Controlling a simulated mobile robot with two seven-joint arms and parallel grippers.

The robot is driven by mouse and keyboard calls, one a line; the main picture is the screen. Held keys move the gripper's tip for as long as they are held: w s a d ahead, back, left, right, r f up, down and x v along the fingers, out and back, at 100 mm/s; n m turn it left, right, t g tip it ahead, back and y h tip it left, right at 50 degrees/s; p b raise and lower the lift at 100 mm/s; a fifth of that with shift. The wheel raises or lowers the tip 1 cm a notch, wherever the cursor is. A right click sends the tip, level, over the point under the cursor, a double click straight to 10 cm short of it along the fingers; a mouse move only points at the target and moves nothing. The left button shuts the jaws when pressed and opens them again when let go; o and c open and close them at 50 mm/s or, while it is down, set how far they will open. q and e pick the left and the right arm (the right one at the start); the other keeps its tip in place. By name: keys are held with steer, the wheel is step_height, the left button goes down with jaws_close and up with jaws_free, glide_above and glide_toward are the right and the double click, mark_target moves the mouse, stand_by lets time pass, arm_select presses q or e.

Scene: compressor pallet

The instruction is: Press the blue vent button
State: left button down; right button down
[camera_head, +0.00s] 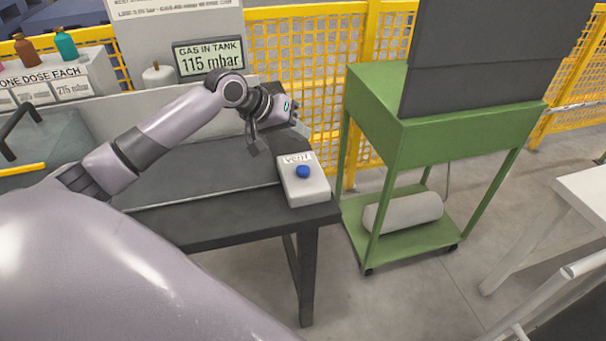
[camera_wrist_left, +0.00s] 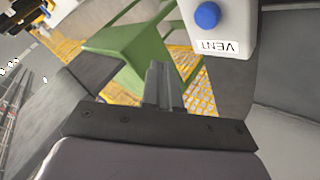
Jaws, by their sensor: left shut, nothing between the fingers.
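The blue vent button (camera_head: 303,171) sits on top of a white box (camera_head: 306,189) labelled VENT, at the right end of a dark table. In the left wrist view the blue button (camera_wrist_left: 207,15) and the white box (camera_wrist_left: 235,30) show at the top right. My left gripper (camera_head: 254,150) is shut and empty, pointing down, left of the box and apart from the button. Its closed fingers show in the left wrist view (camera_wrist_left: 163,88). My right gripper is in neither view.
A display (camera_head: 208,57) reads "GAS IN TANK 115 mbar" behind the table. Bottles (camera_head: 65,43) stand at the back left. A green cart (camera_head: 400,140) carrying a dark panel stands right of the dark table (camera_head: 230,232). A yellow fence (camera_head: 300,45) runs behind.

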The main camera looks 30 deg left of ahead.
arm_select(q)
steer(key=b, duration=0.5)
glide_above(299, 169)
step_height(299, 169, down, 4)
steer(key=shift+s+f, duration=0.1)
steer(key=shift+f, duration=1.25)
stand_by(0.5)
steer(key=shift+f, duration=0.15)
